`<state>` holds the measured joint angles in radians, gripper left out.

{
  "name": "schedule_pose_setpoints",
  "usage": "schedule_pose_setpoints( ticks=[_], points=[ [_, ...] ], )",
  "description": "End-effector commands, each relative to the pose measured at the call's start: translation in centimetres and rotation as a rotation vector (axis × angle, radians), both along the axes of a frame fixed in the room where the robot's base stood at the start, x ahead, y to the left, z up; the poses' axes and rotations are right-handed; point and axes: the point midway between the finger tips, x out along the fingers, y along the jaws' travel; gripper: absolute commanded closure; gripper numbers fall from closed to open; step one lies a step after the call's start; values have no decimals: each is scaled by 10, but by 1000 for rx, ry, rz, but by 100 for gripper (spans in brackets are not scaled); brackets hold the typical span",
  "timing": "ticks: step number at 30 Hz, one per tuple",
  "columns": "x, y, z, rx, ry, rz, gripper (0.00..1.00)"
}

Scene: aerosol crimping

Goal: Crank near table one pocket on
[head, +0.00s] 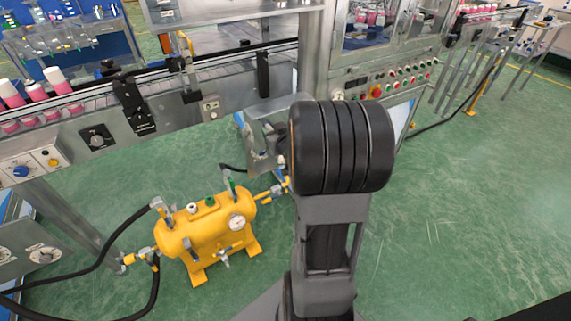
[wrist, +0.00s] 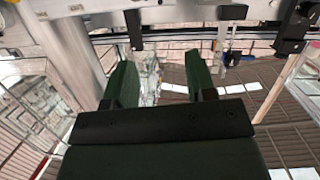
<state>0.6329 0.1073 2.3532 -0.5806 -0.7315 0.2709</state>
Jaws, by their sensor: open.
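My gripper (wrist: 160,78) shows in the wrist view with its two dark green fingers apart and nothing between them. Beyond the fingertips are a metal rail and dark brackets, with clear gaps to the floor below. I cannot pick out the crank or the near table with its pockets in either view. In the head view my own arm stands in the middle, hides part of the machine behind it, and the gripper does not show.
A conveyor (head: 190,90) with pink, white-capped cans (head: 57,80) runs along the back left. A button panel (head: 385,82) is on the machine at the upper right. A yellow tank (head: 205,230) with black hoses stands on the floor.

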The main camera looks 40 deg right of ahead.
Motion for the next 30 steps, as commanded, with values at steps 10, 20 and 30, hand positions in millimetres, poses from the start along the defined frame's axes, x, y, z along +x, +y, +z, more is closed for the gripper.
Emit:
schedule_pose_setpoints(
  ticks=[10, 20, 30],
  points=[
    [-10, -31, -65, 42, -220, 90, 49],
    [20, -35, -65, 46, -243, 104, 49],
    [60, -41, -64, 46, -242, 102, 49]
  ],
)
